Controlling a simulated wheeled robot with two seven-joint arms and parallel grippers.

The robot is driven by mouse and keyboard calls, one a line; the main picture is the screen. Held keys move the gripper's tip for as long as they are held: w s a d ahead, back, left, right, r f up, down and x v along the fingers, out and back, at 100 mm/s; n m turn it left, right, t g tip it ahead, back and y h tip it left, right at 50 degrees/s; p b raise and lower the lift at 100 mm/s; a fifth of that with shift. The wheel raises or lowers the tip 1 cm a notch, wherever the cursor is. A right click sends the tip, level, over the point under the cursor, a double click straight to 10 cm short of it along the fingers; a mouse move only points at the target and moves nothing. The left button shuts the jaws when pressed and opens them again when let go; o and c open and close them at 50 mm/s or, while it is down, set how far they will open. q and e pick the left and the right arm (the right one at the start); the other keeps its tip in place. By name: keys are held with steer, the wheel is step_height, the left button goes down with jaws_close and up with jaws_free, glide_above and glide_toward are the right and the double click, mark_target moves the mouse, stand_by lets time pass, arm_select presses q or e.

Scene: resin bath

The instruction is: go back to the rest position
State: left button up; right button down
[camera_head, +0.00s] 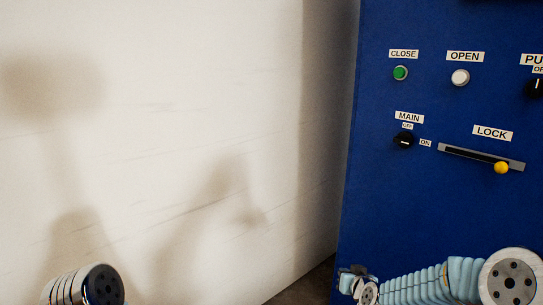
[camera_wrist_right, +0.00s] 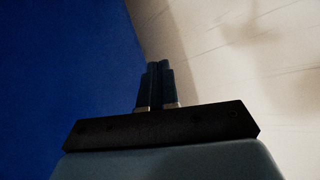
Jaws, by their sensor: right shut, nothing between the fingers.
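My right gripper (camera_wrist_right: 158,75) shows in the right wrist view with its two dark fingers together and nothing between them. It points up along the line between the blue panel and the pale wall, touching nothing that I can see. In the head view my right arm comes in at the bottom right, in front of the blue panel's lower part. My left gripper is not in view; only a rounded part of my left arm shows at the bottom left.
The blue panel (camera_head: 380,220) carries a green CLOSE button (camera_head: 400,73), a white OPEN button (camera_head: 460,77), a MAIN knob (camera_head: 404,141) with its mark level, a LOCK slider with a yellow knob (camera_head: 501,167) near its right end, and a cut-off knob (camera_head: 535,88). A pale wall (camera_head: 200,130) fills the left.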

steer(key=s+a+f+g+y, duration=0.1)
steer(key=s+a+f+g, duration=0.3)
steer(key=s+f, duration=0.65)
steer(key=s+a+f+g, duration=0.2)
steer(key=s+f, duration=0.2)
steer(key=s, duration=0.3)
steer(key=s+a+f+g+y, duration=0.1)
steer(key=s+a+f+g, duration=0.1)
steer(key=s+f, duration=0.3)
steer(key=s+a+f+g+p, duration=0.1)
steer(key=s+f+g, duration=0.2)
steer(key=s, duration=0.8)
steer(key=shift+a+f+m+g, duration=0.3)
steer(key=shift+a+f+m, duration=0.1)
steer(key=shift+f, duration=0.35)
steer(key=shift+w+y, duration=0.1)
steer(key=shift+y, duration=0.2)
